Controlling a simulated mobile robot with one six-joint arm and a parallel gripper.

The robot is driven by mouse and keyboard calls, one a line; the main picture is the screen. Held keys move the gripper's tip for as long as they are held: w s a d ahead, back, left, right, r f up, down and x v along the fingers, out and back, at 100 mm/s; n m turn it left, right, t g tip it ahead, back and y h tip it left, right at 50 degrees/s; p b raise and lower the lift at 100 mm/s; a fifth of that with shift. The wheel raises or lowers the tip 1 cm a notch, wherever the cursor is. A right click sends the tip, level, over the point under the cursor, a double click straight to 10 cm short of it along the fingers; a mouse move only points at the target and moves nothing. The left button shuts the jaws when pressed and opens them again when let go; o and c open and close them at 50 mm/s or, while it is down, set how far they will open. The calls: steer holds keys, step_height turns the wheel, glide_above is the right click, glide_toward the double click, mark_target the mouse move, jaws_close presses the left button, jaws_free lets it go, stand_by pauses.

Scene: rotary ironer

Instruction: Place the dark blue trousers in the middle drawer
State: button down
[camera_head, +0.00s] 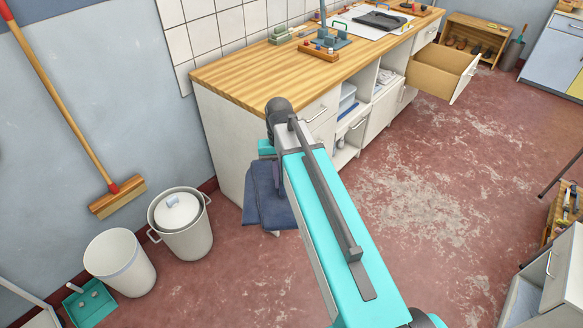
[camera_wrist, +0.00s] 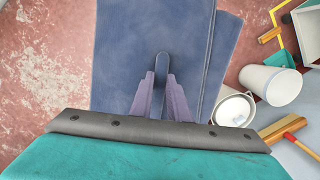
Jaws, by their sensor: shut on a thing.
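The dark blue trousers (camera_head: 267,196) hang folded from my gripper beside the near end of the white counter, above the red floor. They also fill the upper middle of the wrist view (camera_wrist: 115,55). My gripper (camera_wrist: 162,88) is shut on them, its purple fingers pinching the cloth. In the head view my arm hides the fingers and part of the cloth. An open drawer (camera_head: 440,72) with a wooden inside sticks out at the counter's far end, below a shut upper drawer (camera_head: 426,34). It looks empty and is well away from the trousers.
The wooden worktop (camera_head: 235,77) holds several small items and a white board. A white bin (camera_head: 120,262), a lidded pot (camera_head: 180,222) and a broom (camera_head: 118,196) stand at left. A cabinet (camera_head: 552,275) is at lower right. Floor between is clear.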

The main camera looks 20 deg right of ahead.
mark_target(268, 206)
steer(key=shift+s+a+f+n, duration=0.25)
steer(key=shift+a+f+n, duration=0.2)
steer(key=shift+n, duration=0.2)
steer(key=shift+s+a+f+n, duration=0.3)
steer(key=shift+a+n, duration=0.2)
steer(key=shift+n, duration=0.15)
